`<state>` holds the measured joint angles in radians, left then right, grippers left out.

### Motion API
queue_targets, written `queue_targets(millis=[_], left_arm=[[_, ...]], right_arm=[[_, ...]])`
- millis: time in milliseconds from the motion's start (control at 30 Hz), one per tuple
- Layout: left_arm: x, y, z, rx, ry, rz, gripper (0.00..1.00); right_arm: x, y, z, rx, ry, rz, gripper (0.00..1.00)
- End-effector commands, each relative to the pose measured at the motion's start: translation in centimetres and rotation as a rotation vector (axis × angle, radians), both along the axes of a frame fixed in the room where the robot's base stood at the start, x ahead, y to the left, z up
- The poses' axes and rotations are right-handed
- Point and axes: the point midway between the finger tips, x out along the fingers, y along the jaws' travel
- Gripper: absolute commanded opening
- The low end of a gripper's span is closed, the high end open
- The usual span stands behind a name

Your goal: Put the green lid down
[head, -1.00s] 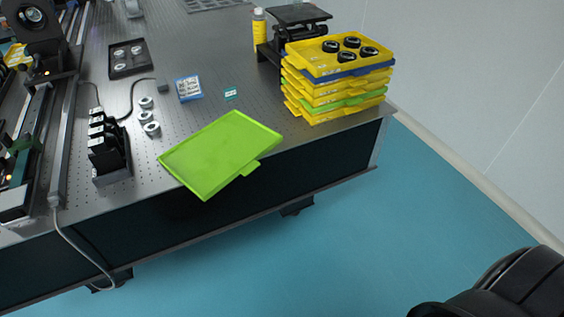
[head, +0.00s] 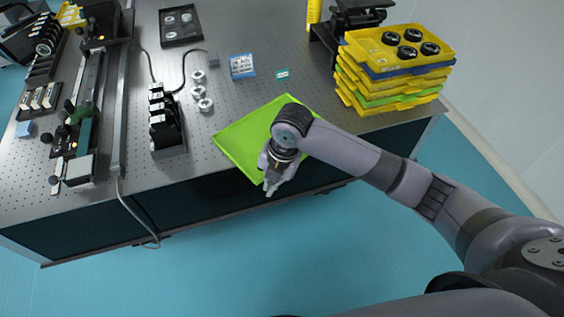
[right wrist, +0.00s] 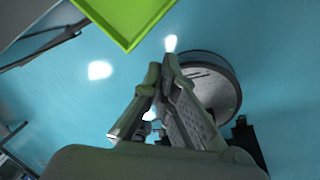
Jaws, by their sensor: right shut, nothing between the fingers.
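The green lid (head: 245,133) is a flat, bright green tray-like piece at the front edge of the optical table in the head view. Its near part reaches out past the edge. My right arm covers its right and near parts. My right gripper (head: 271,188) is by the lid's near side, beyond the table edge, with its fingers shut and empty. In the right wrist view, a corner of the lid (right wrist: 125,18) shows at the top, apart from the shut fingertips (right wrist: 164,72). My left gripper is not in view.
A stack of yellow, blue and green trays (head: 392,75) stands right of the lid, with black rings on top. A black block row (head: 165,120), metal rings (head: 201,91) and a small blue box (head: 242,66) lie left of and behind it. Open floor lies in front.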

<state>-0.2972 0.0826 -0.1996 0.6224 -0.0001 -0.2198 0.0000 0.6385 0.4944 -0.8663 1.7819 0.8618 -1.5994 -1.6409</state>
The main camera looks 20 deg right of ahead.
Motion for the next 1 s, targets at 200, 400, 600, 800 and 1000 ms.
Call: queue_targets(millis=[200, 400, 600, 800, 1000], left_arm=[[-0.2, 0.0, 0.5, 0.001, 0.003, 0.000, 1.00], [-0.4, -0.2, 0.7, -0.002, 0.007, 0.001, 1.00], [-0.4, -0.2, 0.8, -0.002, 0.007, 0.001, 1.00], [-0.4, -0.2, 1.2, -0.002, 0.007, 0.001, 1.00], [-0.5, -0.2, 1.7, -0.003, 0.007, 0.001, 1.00]], right_arm=[[0.8, -3.2, 5.1, -0.146, -0.006, 0.391, 0.00], [0.7, -5.4, 7.7, -0.218, 0.023, 0.606, 0.00], [0.6, -5.6, 6.6, -0.224, 0.032, 0.637, 0.00], [0.5, -5.6, 2.8, -0.224, 0.034, 0.635, 0.00], [0.5, -5.6, -1.6, -0.222, 0.033, 0.634, 0.00]])
